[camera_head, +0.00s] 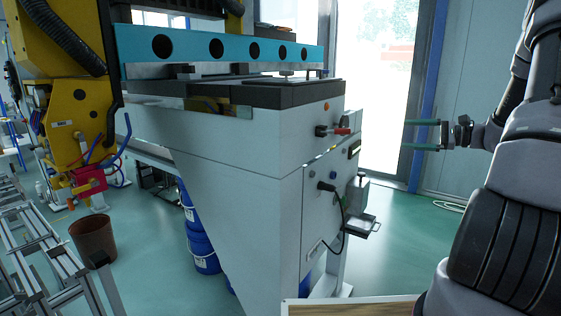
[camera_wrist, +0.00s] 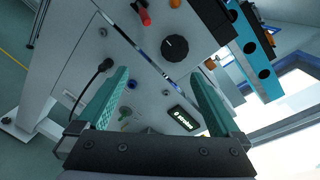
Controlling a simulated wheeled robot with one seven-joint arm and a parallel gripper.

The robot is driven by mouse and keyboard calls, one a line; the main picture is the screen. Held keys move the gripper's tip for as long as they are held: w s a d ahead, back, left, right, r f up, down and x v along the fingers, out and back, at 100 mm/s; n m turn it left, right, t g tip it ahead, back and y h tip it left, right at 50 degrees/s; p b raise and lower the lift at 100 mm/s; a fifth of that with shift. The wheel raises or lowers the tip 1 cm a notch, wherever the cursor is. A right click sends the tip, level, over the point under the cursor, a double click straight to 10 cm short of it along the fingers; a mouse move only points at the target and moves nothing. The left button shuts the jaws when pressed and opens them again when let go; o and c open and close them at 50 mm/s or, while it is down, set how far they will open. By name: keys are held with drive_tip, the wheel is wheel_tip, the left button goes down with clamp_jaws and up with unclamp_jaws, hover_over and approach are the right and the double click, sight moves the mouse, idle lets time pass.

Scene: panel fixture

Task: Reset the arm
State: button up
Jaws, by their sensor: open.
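My gripper (camera_head: 424,135) is on the right in the head view, with its two green fingers apart and nothing between them. It points left toward the grey panel fixture (camera_head: 235,150), with a clear gap to it. The wrist view shows the fingers open (camera_wrist: 160,95) in front of the fixture's panel face. That face carries a red-handled switch (camera_wrist: 143,14), a black round knob (camera_wrist: 175,48), a small lit display (camera_wrist: 180,117) and a black cable plug (camera_wrist: 104,66). The red-handled switch also shows in the head view (camera_head: 341,131).
A blue beam with round holes (camera_head: 215,48) lies across the fixture's top. A yellow machine (camera_head: 75,120) stands at the left. A brown bin (camera_head: 93,240) and blue buckets (camera_head: 200,245) are on the floor. A wooden-edged surface (camera_head: 350,306) is at the bottom.

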drive_tip(key=s+a+r+n+g+h, duration=0.3)
drive_tip(key=s+a+r, duration=0.1)
drive_tip(key=s+a, duration=0.25)
drive_tip(key=s+a+r+n+g+h, duration=0.25)
drive_tip(key=s+a, duration=0.25)
drive_tip(key=a, duration=0.3)
drive_tip(key=s+a+r+n+t+h, duration=0.1)
drive_tip(key=s+r+n+t+h, duration=0.1)
drive_tip(key=s, duration=0.6)
drive_tip(key=s+a+r+n+t+h, duration=0.1)
drive_tip(key=s+r+n+h, duration=0.3)
drive_tip(key=s, duration=0.5)
drive_tip(key=shift+r+t+h, duration=0.4)
drive_tip(key=shift+t+h, duration=0.15)
drive_tip(key=shift+t, duration=0.2)
